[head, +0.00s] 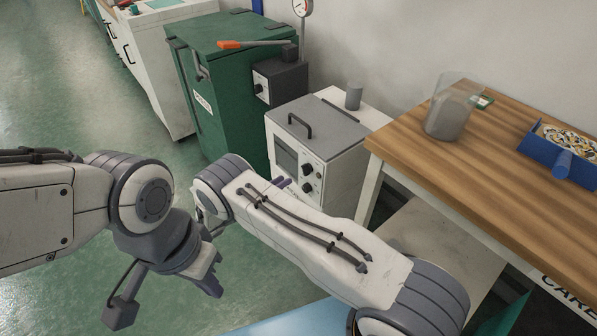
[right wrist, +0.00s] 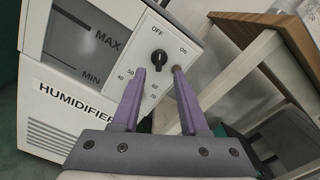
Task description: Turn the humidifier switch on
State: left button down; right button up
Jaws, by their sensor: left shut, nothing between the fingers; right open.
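The white humidifier (head: 342,137) has a grey lid with a black handle. Its front panel carries dark knobs, including the black switch knob (right wrist: 160,58). In the right wrist view, OFF is above this knob, On is to its upper right, and numbers lie below. Its pointer looks turned toward OFF. My right gripper (right wrist: 159,75) is open and faces the panel. The knob shows between its purple fingertips; contact cannot be told. In the head view my right arm hides most of that gripper. My left gripper (head: 215,281) is shut and empty, low over the floor, away from the humidifier.
A green cabinet (head: 190,95) with a dark box (head: 279,82) stands behind-left of the humidifier. A wooden table (head: 490,160) at right holds a clear container (head: 450,112) and a blue bin (head: 560,160). Green floor at left is clear.

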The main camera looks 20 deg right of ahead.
aim_at(303, 170)
jog(key=x, duration=0.7)
jog(key=shift+d, duration=0.15)
jog(key=shift+f, duration=0.1)
grip_shut()
